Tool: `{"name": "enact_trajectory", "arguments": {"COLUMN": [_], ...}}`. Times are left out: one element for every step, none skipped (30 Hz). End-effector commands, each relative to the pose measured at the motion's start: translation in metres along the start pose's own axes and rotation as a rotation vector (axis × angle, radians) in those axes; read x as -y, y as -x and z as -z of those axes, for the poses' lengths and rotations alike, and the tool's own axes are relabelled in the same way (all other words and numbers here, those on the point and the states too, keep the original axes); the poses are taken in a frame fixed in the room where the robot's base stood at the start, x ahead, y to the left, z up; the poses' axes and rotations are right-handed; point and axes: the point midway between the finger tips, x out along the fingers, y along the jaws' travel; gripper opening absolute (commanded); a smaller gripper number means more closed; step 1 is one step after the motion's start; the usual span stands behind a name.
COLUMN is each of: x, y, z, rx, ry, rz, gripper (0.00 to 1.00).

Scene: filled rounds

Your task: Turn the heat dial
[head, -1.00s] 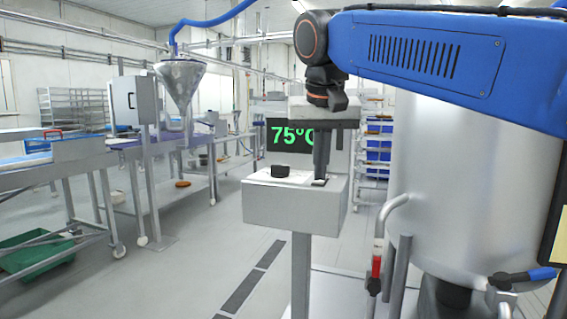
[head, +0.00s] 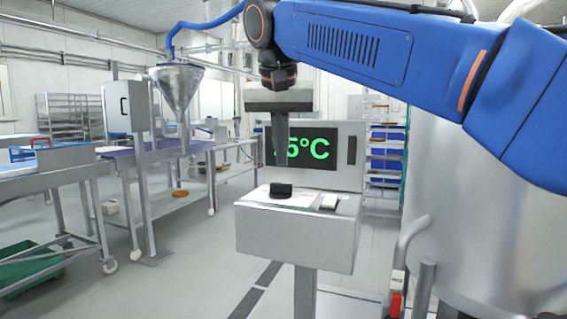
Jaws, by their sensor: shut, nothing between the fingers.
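The heat dial (head: 281,190) is a small black knob on a white plate on top of the grey control box (head: 295,240). My gripper (head: 281,158) points down just above the dial in the picture. Its dark fingers are shut with nothing between them. A small gap seems to show between fingertips and dial, but I cannot tell the depth. The display (head: 315,149) behind the box shows green "5°C", with its left digit hidden by my fingers.
A small pale switch-like part (head: 329,202) sits right of the dial on the box. A large steel tank (head: 470,190) stands close on the right. A steel funnel (head: 176,85) and conveyor tables (head: 60,178) are at left. Open floor lies between them.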

Motion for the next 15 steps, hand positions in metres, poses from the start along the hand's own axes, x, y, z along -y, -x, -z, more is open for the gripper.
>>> {"name": "enact_trajectory", "arguments": {"x": [-0.001,-0.001,-0.001,-0.001,-0.001,-0.001,-0.001,-0.001,-0.001,-0.001,-0.001,-0.001,-0.001,-0.001,-0.001], "y": [-0.007,-0.011,-0.018,-0.023,-0.028,-0.035,-0.040,-0.046,-0.052,-0.057,-0.061,-0.067,-0.071,-0.075,-0.080], "z": [0.000,-0.001,-0.001,0.000,-0.001,0.000,0.000,-0.001,0.000,0.000,0.000,0.000,-0.001,0.000,0.000], "rx": [0.001,0.002,0.002,0.002,0.003,0.002,0.003,0.003,0.002,0.003,0.002,0.002,0.002,0.002,0.001], "ry": [0.000,0.000,0.000,0.000,0.000,0.000,0.000,0.000,0.000,0.000,0.000,0.000,0.000,0.000,0.000], "rz": [-0.001,-0.002,-0.002,-0.002,-0.003,-0.002,-0.003,-0.003,-0.002,-0.003,-0.002,-0.002,-0.003,-0.002,-0.002], "gripper": [0.00,0.00,0.00,0.00,0.00,0.00,0.00,0.00,0.00,0.00,0.00,0.00,0.00,0.00,0.00]}}
